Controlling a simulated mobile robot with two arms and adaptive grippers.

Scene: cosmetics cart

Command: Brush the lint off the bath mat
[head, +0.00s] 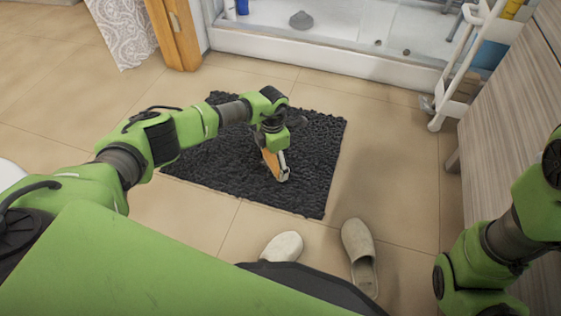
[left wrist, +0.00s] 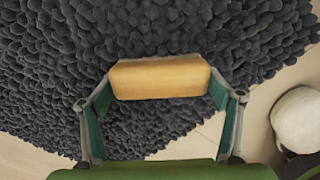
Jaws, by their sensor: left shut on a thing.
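The dark grey, shaggy bath mat (head: 315,130) lies on the tiled floor in the middle of the head view. It fills much of the left wrist view (left wrist: 240,50). My left gripper (head: 281,172) is over the mat, right of its middle. It is shut on a brush with a tan wooden back (head: 270,163), which also shows between the two fingers in the left wrist view (left wrist: 160,79). The brush's underside is hidden, so I cannot tell whether it touches the mat. I cannot make out any lint. My right arm is at the right edge, its gripper out of view.
Two slippers, one pale (head: 283,246) and one beige (head: 358,248), lie in front of the mat. A shower tray (head: 330,55) is behind it. A white ladder rack (head: 462,70) and a wood-grain cabinet (head: 505,110) stand at the right.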

